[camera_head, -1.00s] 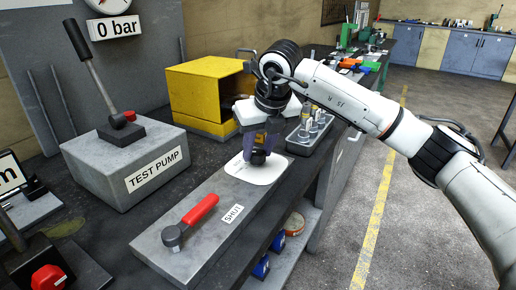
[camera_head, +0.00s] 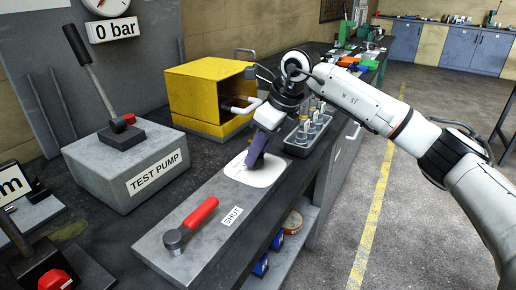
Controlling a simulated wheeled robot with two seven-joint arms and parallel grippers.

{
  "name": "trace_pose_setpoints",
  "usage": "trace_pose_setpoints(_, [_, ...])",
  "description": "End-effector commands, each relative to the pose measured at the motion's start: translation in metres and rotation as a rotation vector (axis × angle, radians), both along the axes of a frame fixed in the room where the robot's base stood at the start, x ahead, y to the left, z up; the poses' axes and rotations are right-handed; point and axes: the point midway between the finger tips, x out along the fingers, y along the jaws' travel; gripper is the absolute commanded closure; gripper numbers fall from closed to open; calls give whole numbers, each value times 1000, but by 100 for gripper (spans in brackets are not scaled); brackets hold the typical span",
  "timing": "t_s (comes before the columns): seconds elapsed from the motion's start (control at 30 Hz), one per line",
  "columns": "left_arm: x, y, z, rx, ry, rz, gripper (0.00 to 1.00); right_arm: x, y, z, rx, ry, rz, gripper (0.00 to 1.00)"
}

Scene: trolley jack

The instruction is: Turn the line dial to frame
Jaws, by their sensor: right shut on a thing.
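The line dial's white plate (camera_head: 268,177) lies on the grey block (camera_head: 200,215), behind the red-handled lever. My right gripper (camera_head: 252,162) points down at this plate, tilted, with its dark fingers shut on the dial. The dial itself is hidden by the fingers, so its pointing direction cannot be read. Markings on the plate are too small to read. My left gripper is not in view.
A red-handled lever (camera_head: 200,213) sits by the SHUT label (camera_head: 232,216). The test pump (camera_head: 125,160) stands left. A yellow box (camera_head: 205,97) and a grey tray of metal parts (camera_head: 308,138) stand behind. The floor to the right is clear.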

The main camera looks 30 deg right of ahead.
Motion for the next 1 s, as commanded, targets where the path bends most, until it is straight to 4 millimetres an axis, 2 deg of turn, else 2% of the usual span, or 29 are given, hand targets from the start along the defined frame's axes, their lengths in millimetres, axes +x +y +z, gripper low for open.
trace_pose_setpoints(0.47, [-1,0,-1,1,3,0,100,1,0,2,2,-6,14,89])
trace_pose_setpoints(0.5, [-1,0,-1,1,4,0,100,1,0,2,2,-6,14,60])
trace_pose_setpoints(0.57, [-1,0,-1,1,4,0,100,1,0,2,1,-5,14,50])
trace_pose_setpoints(0.87, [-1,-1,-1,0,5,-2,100,0,0,1,0,-2,14,48])
trace_pose_setpoints(1.0, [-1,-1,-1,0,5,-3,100,-3,-3,11,0,-4,12,48])
